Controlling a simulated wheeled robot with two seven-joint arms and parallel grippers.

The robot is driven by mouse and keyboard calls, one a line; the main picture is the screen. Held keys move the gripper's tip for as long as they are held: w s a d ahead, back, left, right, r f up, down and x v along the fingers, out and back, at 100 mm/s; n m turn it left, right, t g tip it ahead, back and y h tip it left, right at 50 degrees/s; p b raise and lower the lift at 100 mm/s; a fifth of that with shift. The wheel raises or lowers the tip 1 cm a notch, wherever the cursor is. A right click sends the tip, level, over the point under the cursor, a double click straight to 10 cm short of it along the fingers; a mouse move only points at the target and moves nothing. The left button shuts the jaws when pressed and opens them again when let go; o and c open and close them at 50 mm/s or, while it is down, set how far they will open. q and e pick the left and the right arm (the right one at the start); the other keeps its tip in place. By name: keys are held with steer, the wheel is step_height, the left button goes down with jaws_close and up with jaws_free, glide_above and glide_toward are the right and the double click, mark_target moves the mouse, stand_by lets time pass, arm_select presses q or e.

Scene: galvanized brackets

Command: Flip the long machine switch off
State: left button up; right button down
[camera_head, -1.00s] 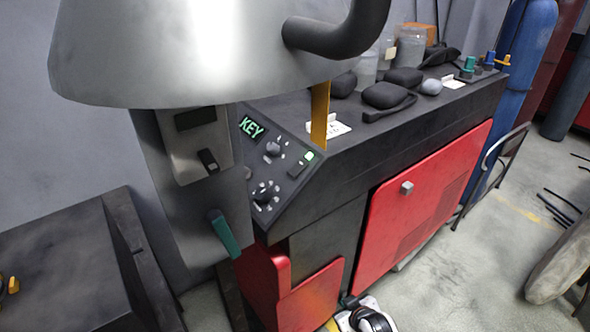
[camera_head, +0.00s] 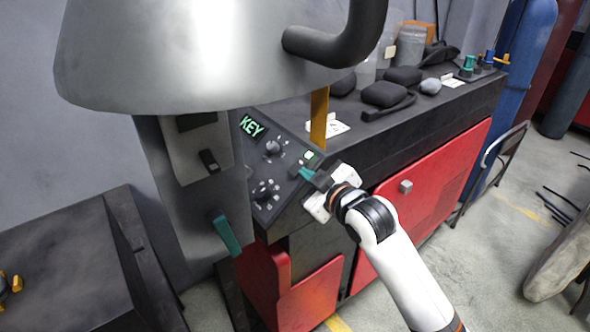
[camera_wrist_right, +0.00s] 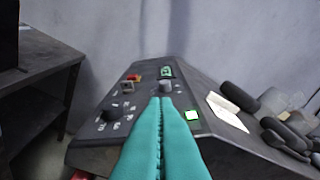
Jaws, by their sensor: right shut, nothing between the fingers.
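The black sloping control panel (camera_head: 262,209) has a long dark switch at its right edge, with a lit green lamp (camera_head: 308,155) at its upper end. My right gripper (camera_head: 305,173) has teal fingers and is over that switch, covering most of it in the head view. The fingers are shut with nothing between them. In the right wrist view the shut fingers (camera_wrist_right: 161,100) point at the panel, left of the green lamp (camera_wrist_right: 192,115). The switch body is hidden there, and I cannot tell whether the fingers touch it.
Black pouches (camera_head: 383,93) lie on the machine top.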

steer(key=p, duration=0.2)
glide_above(295, 185)
steer(key=s+a, duration=0.1)
steer(key=a, duration=0.1)
steer(key=f, duration=0.3)
steer(key=w+d+f+p, duration=0.1)
steer(key=shift+d+f, duration=0.55)
steer(key=shift+f, duration=0.15)
steer(key=shift+f, duration=0.1)
steer(key=shift+w+f+b, duration=0.1)
steer(key=shift+f+b, duration=0.25)
steer(key=shift+f, duration=0.05)
steer(key=shift+d+n, duration=0.1)
steer(key=shift+n, duration=0.4)
steer(key=shift+r, duration=0.15)
